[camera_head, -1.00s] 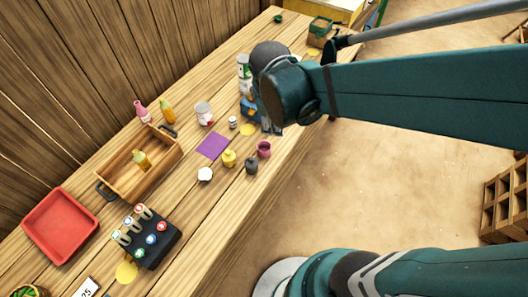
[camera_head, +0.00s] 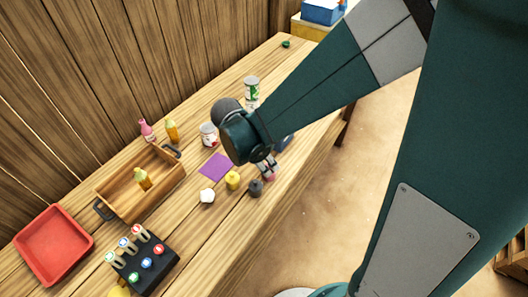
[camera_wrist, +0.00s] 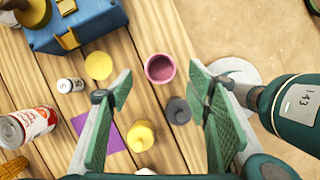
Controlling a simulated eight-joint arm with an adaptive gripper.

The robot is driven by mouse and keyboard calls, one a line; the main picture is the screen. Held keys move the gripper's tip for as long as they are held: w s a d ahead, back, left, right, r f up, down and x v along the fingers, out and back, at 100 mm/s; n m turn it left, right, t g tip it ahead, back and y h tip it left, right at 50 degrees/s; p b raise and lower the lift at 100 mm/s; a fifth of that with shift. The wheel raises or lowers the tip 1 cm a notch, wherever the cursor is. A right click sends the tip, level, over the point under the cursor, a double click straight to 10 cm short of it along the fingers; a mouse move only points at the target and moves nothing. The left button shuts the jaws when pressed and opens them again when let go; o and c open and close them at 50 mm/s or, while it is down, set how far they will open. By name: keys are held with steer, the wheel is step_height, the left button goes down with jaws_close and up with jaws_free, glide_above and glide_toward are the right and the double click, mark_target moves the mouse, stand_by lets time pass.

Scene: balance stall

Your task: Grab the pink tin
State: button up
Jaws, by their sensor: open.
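The pink tin (camera_wrist: 160,68) is a small, round, open-topped pot standing on the wooden table. In the wrist view it shows between and beyond my fingertips, apart from both fingers. In the head view the tin (camera_head: 271,177) is mostly hidden by my gripper (camera_head: 265,166), which is just above it. My gripper (camera_wrist: 160,80) is open, its green-padded fingers spread wide with nothing between them. A dark grey pot (camera_wrist: 178,110) stands close to the tin, near the right finger. A yellow pot (camera_wrist: 140,136) stands nearer the left finger.
A blue device (camera_wrist: 75,28), a yellow disc (camera_wrist: 98,65), a small jar (camera_wrist: 70,85), a labelled can (camera_wrist: 28,124) and a purple mat (camera_wrist: 84,124) lie left of the tin. The table's edge is close on its right. A wooden crate (camera_head: 112,193) stands farther left in the head view.

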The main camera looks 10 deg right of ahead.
steer(key=shift+a+f+n, duration=0.15)
steer(key=shift+f+n, duration=0.15)
steer(key=shift+f, duration=0.1)
steer(key=shift+f, duration=0.1)
steer(key=shift+b+x, duration=0.3)
steer(key=shift+x, duration=0.9)
steer(key=shift+b+x, duration=0.7)
steer(key=shift+x, duration=1.9)
steer(key=c, duration=1)
